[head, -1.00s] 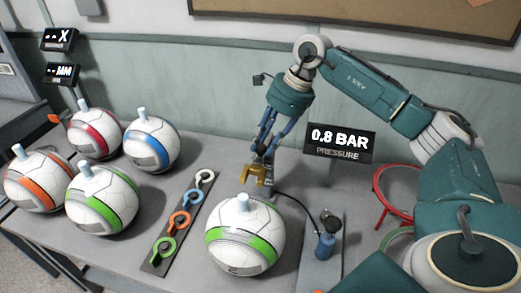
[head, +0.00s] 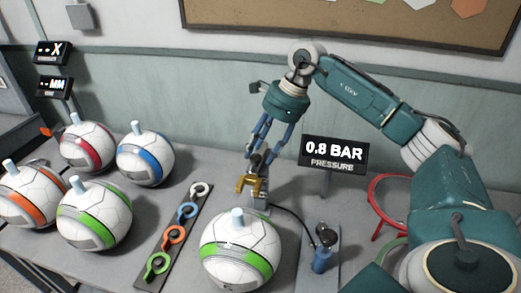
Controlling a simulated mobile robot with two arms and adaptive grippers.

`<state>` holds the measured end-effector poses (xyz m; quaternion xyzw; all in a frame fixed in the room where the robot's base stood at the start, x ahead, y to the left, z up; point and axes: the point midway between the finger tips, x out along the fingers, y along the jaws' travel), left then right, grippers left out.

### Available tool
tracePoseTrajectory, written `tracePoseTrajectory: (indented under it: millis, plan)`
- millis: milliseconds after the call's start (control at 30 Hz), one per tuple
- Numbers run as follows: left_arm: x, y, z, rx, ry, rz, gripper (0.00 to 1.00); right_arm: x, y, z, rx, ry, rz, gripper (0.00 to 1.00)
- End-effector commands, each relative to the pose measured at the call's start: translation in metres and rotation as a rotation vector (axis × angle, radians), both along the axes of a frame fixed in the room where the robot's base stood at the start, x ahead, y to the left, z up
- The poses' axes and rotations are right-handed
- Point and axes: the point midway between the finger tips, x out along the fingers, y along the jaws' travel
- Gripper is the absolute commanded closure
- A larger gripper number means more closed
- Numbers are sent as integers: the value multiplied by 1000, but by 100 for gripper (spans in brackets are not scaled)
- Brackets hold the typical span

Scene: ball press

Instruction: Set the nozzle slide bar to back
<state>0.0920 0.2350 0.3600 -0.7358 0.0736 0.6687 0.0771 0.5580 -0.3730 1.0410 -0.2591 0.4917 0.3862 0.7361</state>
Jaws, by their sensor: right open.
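My right gripper (head: 250,185), with yellow fingertips, hangs open just behind the white and green ball (head: 237,257) at the front middle. A small grey metal fitting (head: 259,200) stands right behind that ball, by the fingertips, partly hidden by the gripper. A dark hose runs from it to the blue pump (head: 321,260) on the right. I cannot tell for sure which part is the nozzle slide bar or where it is set. I cannot tell whether the fingertips touch the fitting. My left gripper is not in view.
A dark strip (head: 191,221) with white, blue, orange and green rings lies left of the middle ball. Several balls with coloured bands stand at the left. A sign (head: 334,153) reads 0.8 BAR. A red ring stand (head: 373,205) is at the right.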

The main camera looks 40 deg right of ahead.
Motion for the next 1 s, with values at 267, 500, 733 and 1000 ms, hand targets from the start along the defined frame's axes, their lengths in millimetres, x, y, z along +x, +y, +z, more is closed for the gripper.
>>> tracePoseTrajectory:
  millis: [267, 500, 733, 1000]
  plan:
    - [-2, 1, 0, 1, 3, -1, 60, -10, -19, 52, 1, -5, -4, 56]
    - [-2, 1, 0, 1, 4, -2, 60, -19, -33, 91, 1, -5, -4, 56]
    - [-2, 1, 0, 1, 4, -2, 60, -23, -38, 103, 1, -2, -3, 56]
    - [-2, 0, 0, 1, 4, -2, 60, -23, -39, 104, 0, -1, -4, 56]
